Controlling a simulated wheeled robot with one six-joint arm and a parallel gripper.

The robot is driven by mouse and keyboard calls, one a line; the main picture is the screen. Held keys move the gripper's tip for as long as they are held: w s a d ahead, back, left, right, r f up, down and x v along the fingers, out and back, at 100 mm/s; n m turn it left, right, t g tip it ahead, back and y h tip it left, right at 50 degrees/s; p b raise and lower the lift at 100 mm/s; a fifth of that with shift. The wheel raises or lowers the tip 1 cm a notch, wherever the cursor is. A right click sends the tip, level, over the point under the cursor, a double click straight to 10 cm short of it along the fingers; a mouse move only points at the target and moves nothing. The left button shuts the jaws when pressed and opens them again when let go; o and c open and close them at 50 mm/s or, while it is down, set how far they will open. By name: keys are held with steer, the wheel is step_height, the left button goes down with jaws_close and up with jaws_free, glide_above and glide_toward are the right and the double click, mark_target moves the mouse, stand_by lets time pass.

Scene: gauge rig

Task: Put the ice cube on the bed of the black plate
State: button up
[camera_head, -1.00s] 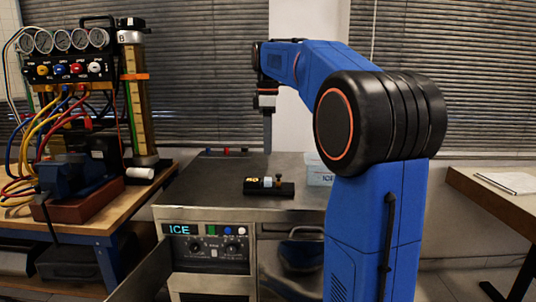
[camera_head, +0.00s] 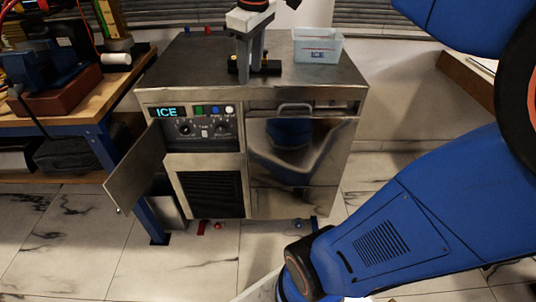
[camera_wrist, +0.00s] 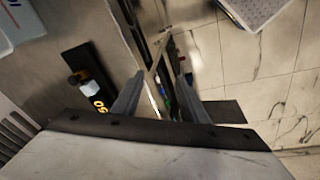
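The black plate (camera_head: 268,67) lies on the steel top of the ice machine, partly hidden behind my gripper in the head view. In the wrist view the plate (camera_wrist: 88,62) is left of my fingers, with an orange "50", a brass-coloured knob and a pale faceted piece (camera_wrist: 92,88) on it. I cannot tell whether that piece is the ice cube. My gripper (camera_head: 251,75) points down by the plate. Its fingers stand apart with nothing between them in the wrist view (camera_wrist: 157,92). No other ice cube shows clearly.
A translucent bin (camera_head: 318,48) marked ICE stands right of the plate; its contents are unclear. The ice machine (camera_head: 203,165) has an open door (camera_head: 135,172) at left. A wooden bench (camera_head: 60,110) with equipment stands left. The front part of the steel top is clear.

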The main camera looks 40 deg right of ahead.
steer(key=s+a+f+m+t, duration=0.1)
steer(key=s+a+f+m, duration=0.1)
steer(key=s+f, duration=0.5)
steer(key=s+a+f+m+t, duration=0.1)
steer(key=s+a+f+m, duration=0.2)
steer(key=s+f, duration=0.5)
step_height(320, 180, down, 2)
steer(key=shift+s+a+f+m, duration=0.2)
steer(key=shift+a+m, duration=0.05)
steer(key=shift+m, duration=0.05)
